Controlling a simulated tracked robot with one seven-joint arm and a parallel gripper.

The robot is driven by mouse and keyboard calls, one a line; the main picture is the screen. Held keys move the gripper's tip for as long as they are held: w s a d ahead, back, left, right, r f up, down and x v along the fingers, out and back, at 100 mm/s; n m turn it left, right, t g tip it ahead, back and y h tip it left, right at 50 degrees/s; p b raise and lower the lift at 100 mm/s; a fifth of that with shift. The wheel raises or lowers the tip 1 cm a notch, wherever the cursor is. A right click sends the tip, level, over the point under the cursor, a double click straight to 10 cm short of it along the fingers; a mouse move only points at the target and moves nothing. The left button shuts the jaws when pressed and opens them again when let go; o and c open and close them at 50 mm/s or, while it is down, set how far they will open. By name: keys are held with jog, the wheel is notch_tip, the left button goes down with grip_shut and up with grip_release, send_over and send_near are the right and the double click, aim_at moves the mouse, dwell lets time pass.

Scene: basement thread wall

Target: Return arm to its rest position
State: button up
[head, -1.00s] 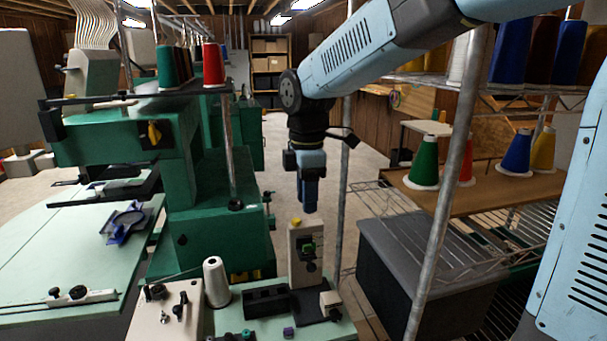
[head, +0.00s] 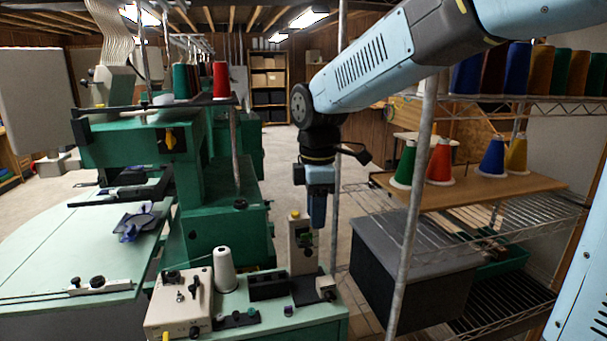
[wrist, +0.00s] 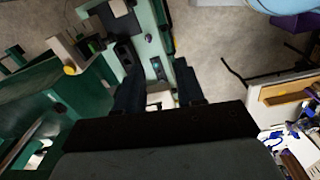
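My arm reaches in from the upper right in the head view. My gripper (head: 318,212) hangs down from it, fingers pointing at the small green-topped bench. Its tip overlaps the right edge of the upright beige winder device (head: 300,248) in the picture; I cannot tell the depth between them. In the wrist view the two dark fingers (wrist: 158,92) stand apart with a gap, and I see nothing held between them. A pale part of something below shows through the gap. The bench and its green lamp lie beyond the fingers.
A white thread cone (head: 225,270) and a beige control box (head: 180,302) stand on the bench. The green embroidery machine (head: 225,225) is to the left. A wire shelf with thread cones (head: 440,160) and a metal post (head: 413,220) stand close on the right. Open floor lies behind.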

jog(key=s+d+r+m+t, duration=0.1)
jog(key=s+d+m+t, duration=0.1)
jog(key=s+d+m, duration=0.5)
jog(key=s+d+r+m+t, duration=0.2)
jog(key=s+d+m, duration=0.5)
jog(key=d+m, duration=0.5)
jog(key=shift+d+m+t, duration=0.3)
jog(key=shift+d+t, duration=0.3)
jog(key=shift+d, duration=0.4)
jog(key=shift+c, duration=0.2)
